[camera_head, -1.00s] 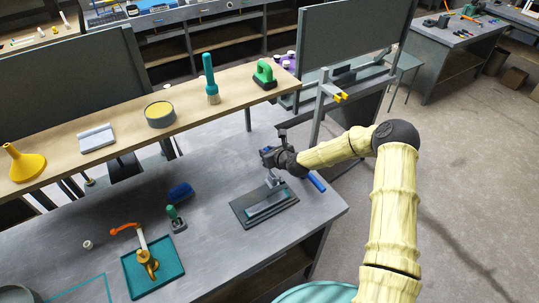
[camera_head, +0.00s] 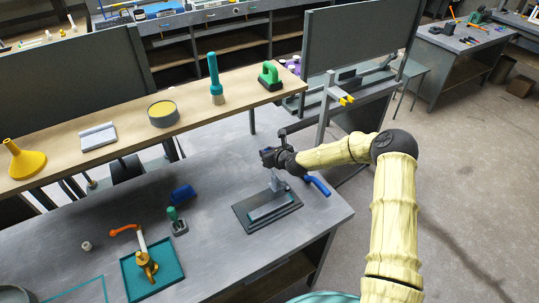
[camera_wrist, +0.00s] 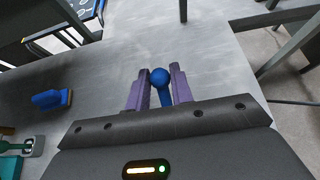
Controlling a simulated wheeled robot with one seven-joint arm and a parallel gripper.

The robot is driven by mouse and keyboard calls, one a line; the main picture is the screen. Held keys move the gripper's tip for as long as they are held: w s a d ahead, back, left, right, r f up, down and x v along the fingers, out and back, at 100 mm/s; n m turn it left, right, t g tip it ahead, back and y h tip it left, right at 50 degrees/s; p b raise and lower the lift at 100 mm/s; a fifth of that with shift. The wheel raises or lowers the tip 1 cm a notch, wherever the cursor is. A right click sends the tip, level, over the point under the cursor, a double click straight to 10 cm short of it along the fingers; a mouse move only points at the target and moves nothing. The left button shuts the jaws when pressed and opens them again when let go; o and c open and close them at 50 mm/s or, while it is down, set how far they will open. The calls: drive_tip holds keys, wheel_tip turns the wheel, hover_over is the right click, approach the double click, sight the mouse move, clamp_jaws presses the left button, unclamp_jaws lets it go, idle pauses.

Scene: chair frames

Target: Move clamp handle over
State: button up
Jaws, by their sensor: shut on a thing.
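The grey clamp fixture (camera_head: 268,211) sits on a dark base plate near the right end of the metal table, with an upright part rising toward my gripper. My gripper (camera_head: 268,157) is low over the table just behind it. In the wrist view, my gripper (camera_wrist: 160,88) has its purple fingers shut on a blue handle with a ball end (camera_wrist: 160,76). In the head view that grip is hidden by my gripper. A blue bar (camera_head: 317,186) shows just right of my wrist; I cannot tell whether it belongs to the clamp.
A blue brush (camera_head: 183,192) and a green-handled tool (camera_head: 176,221) lie to the left. A teal tray (camera_head: 135,275) holds a brass piece with an orange lever. A raised wooden shelf (camera_head: 120,146) runs behind. The table is clear between the brush and clamp.

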drive_tip(key=shift+f, duration=0.1)
drive_tip(key=shift+w+a+f+b, duration=0.5)
drive_tip(key=shift+w+f+b, duration=0.35)
drive_tip(key=shift+b, duration=0.45)
drive_tip(key=shift+w+a+f, duration=0.15)
drive_tip(key=shift+f, duration=0.05)
drive_tip(key=shift+w+a+f+b, duration=0.25)
drive_tip(key=shift+w+f+b, duration=0.1)
drive_tip(key=shift+f+b, duration=0.5)
drive_tip(key=shift+w+a+f+b, duration=0.3)
drive_tip(key=shift+f+b, duration=0.25)
drive_tip(key=shift+b, duration=0.45)
